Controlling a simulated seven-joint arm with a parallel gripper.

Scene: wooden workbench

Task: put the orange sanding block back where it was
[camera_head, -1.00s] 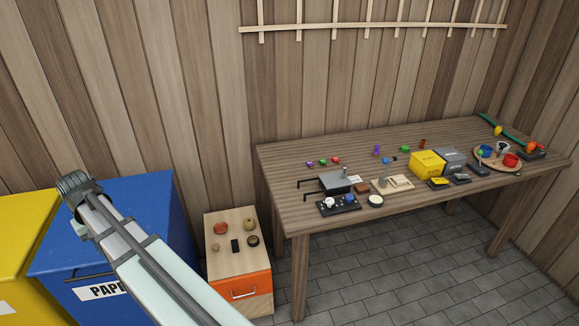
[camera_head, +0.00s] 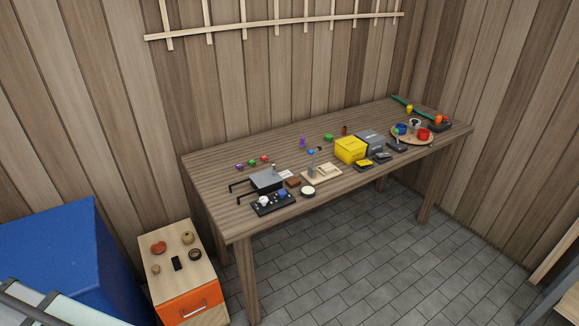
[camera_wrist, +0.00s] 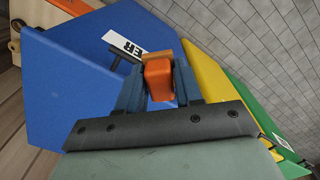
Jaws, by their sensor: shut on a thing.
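The orange sanding block (camera_wrist: 158,82) shows in the wrist view between the two dark fingers of my gripper (camera_wrist: 158,72). The fingers are shut on its sides, and it has a tan strip at its far edge. Behind it in that view is the blue bin (camera_wrist: 75,60), and the block is held up in the air. In the head view my gripper and the block are out of the picture; only part of my arm shows at the bottom left. The wooden workbench (camera_head: 225,215) stands in the middle of the head view, with many things on it.
A small cabinet with an orange drawer (camera_head: 190,304) stands left of the workbench, with several small items on top. The blue bin (camera_head: 60,250) is at far left. On the bench are a yellow box (camera_head: 350,150), a grey box (camera_head: 370,141) and a round tray (camera_head: 411,139).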

